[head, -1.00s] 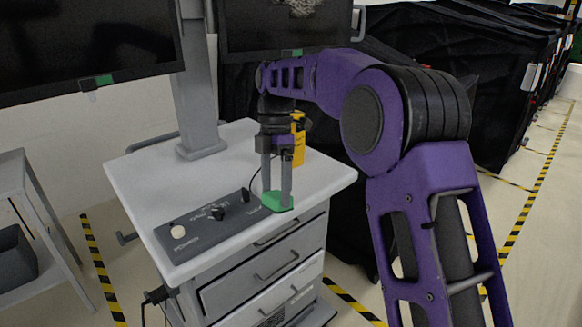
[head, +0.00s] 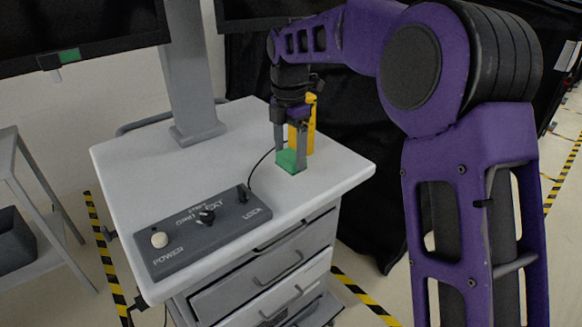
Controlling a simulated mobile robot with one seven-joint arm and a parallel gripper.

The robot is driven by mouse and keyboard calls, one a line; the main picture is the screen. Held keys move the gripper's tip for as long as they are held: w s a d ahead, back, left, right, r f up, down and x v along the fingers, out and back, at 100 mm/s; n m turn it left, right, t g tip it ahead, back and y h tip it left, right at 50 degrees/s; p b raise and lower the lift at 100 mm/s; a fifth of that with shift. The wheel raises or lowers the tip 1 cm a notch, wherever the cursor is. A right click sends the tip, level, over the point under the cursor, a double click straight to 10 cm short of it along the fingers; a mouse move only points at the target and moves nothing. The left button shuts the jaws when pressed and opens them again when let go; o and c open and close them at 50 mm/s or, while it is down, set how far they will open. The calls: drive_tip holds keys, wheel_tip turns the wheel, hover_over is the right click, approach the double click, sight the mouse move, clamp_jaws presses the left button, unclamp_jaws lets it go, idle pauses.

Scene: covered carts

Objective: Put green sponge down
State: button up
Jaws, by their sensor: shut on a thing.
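The green sponge (head: 290,161) is a small block near the right side of the white cart top (head: 135,177) in the head view. My gripper (head: 291,160) points straight down and is shut on the sponge, one finger on each side of it. The sponge is at or just above the cart top; I cannot tell whether it touches. The fingers hide part of its sides.
A yellow object (head: 309,125) stands right behind my gripper. A dark control box (head: 205,230) with a knob and a cable lies along the cart's front. A monitor post (head: 190,75) rises at the back. The cart top's left middle is clear.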

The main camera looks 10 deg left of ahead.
sight(290, 155)
wheel_tip(290, 155, down, 4)
drive_tip(key=shift+f+b, duration=0.1)
drive_tip(key=shift+b, duration=0.35)
drive_tip(key=o, duration=1.2)
wheel_tip(290, 155, up, 12)
drive_tip(key=p, duration=0.2)
drive_tip(key=shift+p, duration=0.4)
